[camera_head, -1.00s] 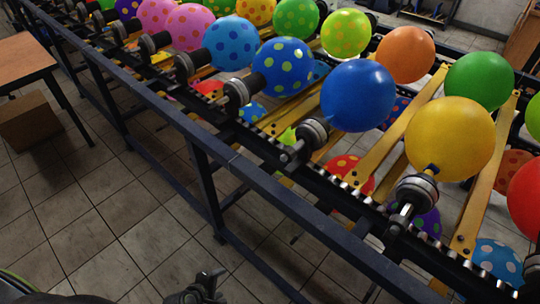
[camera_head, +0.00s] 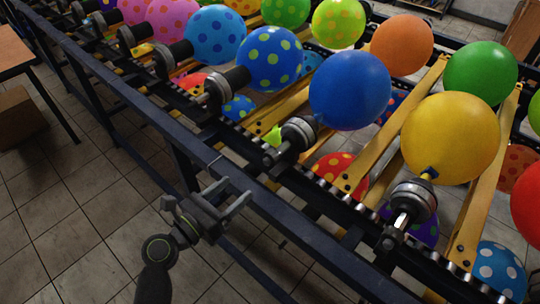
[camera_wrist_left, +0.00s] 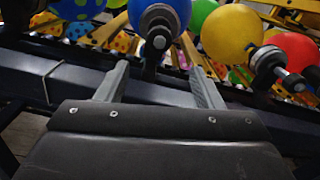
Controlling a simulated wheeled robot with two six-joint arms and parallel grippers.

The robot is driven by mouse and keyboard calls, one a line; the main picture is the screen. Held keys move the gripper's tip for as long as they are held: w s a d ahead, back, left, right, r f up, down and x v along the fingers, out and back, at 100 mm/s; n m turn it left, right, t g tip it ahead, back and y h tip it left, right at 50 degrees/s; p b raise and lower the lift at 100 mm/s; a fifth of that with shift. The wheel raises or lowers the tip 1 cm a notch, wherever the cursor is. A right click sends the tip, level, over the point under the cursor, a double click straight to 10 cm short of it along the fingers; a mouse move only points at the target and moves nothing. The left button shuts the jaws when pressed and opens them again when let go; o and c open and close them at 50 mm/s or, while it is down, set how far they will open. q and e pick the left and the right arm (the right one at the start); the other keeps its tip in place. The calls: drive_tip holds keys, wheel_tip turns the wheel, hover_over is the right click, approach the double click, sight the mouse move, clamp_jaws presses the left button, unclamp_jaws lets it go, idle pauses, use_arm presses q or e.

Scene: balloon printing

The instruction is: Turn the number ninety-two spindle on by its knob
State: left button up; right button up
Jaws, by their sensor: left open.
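Several black-and-grey spindles with knobs stand along the conveyor line, each with a balloon. No number is legible, so I cannot tell which is ninety-two. One spindle (camera_head: 298,137) carries a plain blue balloon (camera_head: 350,89). The spindle (camera_head: 412,204) to its right carries a yellow balloon (camera_head: 450,138). My left gripper (camera_head: 236,190) is open and empty, over the dark front rail, short of the blue balloon's spindle. In the left wrist view, a spindle (camera_wrist_left: 158,28) with a blue balloon stands ahead, between my spread fingers (camera_wrist_left: 157,88). My right gripper is out of view.
A long dark front rail (camera_head: 95,75) runs diagonally between the floor and the spindles. Dotted balloons (camera_head: 269,58) hang at the neighbouring spindles. A wooden table (camera_head: 12,52) and a brown box (camera_head: 18,118) stand at the left. The tiled floor in front is clear.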

sight(265, 164)
use_arm(q)
drive_tip(key=p+x, duration=0.1)
drive_tip(key=x, duration=1.3)
drive_tip(key=shift+f, duration=0.1)
drive_tip(key=c, duration=1)
drive_tip(key=shift+m, duration=0.3)
drive_tip(key=shift+m, duration=1.2)
drive_tip(key=shift+m+b, duration=0.4)
drive_tip(key=shift+m, duration=1.5)
